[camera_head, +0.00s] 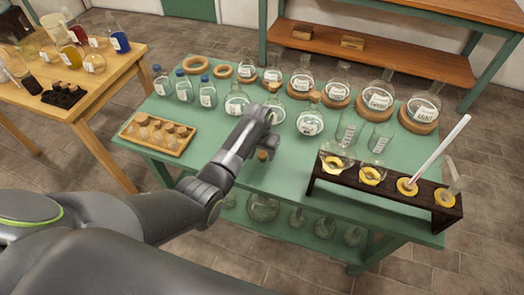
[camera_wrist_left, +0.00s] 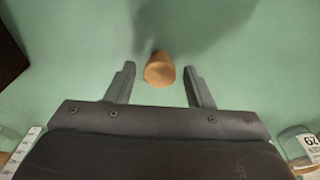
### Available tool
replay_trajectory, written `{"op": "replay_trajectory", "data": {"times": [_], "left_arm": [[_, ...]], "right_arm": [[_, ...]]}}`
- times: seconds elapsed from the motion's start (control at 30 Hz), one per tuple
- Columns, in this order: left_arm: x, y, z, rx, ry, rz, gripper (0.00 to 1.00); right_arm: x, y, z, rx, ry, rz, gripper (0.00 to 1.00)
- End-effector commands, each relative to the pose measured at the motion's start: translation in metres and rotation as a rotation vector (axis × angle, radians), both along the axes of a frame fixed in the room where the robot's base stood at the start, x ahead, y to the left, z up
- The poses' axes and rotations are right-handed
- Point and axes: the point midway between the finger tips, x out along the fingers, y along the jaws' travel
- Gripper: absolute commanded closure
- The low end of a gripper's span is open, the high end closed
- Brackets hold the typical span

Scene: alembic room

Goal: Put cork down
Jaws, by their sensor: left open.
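A small tan cork (camera_head: 262,156) stands on the green table (camera_head: 215,122), toward its front edge. In the left wrist view the cork (camera_wrist_left: 160,69) shows between the tips of my left gripper's two fingers (camera_wrist_left: 159,80), with a gap on each side. My left gripper (camera_head: 266,143) is open and low over the table in the head view, where its fingers are small and partly hidden by the arm. My right gripper is not in view.
A dark rack (camera_head: 385,195) with yellow-filled glassware stands to the right. Several labelled flasks on cork rings stand at the back, close behind my arm. A wooden tray (camera_head: 152,137) with corked jars is at the left. Table around the cork is bare.

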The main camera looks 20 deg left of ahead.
Motion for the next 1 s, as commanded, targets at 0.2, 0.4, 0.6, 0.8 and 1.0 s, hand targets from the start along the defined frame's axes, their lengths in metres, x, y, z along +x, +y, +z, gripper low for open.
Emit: {"op": "replay_trajectory", "data": {"times": [0.2, 0.4, 0.6, 0.8, 1.0], "left_arm": [[0.000, 0.000, 0.011, 0.000, -0.002, 0.000, 0.52], [-0.003, 0.000, 0.041, -0.001, -0.005, 0.000, 0.52], [-0.007, 0.001, 0.079, -0.001, -0.006, 0.000, 0.52], [-0.012, 0.001, 0.109, 0.000, -0.003, 0.000, 0.52], [-0.014, 0.002, 0.122, 0.000, -0.001, 0.000, 0.52]], "right_arm": [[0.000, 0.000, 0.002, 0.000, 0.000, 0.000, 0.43], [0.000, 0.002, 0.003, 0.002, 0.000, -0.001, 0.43], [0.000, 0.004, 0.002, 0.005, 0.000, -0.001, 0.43], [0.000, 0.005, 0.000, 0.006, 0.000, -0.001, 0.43], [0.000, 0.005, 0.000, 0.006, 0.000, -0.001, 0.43]]}}
